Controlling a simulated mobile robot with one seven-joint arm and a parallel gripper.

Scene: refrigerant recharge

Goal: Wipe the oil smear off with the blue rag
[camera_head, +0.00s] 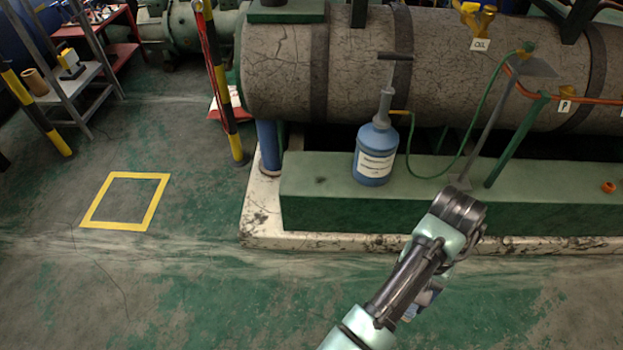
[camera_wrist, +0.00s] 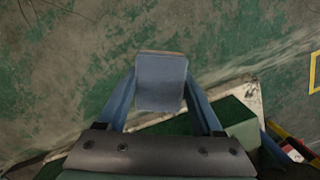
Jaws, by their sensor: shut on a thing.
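My gripper (camera_wrist: 160,88) is shut on the blue rag (camera_wrist: 161,80), a flat grey-blue pad held between the two fingertips in the wrist view. Green and grey floor shows behind the rag, which appears clear of any surface. In the head view my gripper is mostly hidden behind my own arm at the lower right, in front of the green plinth. A small dark patch (camera_head: 320,180), which may be the oil smear, lies on the plinth top left of the blue bottle.
The green plinth (camera_head: 330,212) carries a blue pump bottle (camera_head: 374,160) with a green hose (camera_head: 455,166) beside it. A large cracked tank (camera_head: 285,75) stands above. A striped post (camera_head: 221,90) is at left. The floor around the yellow square (camera_head: 154,206) is free.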

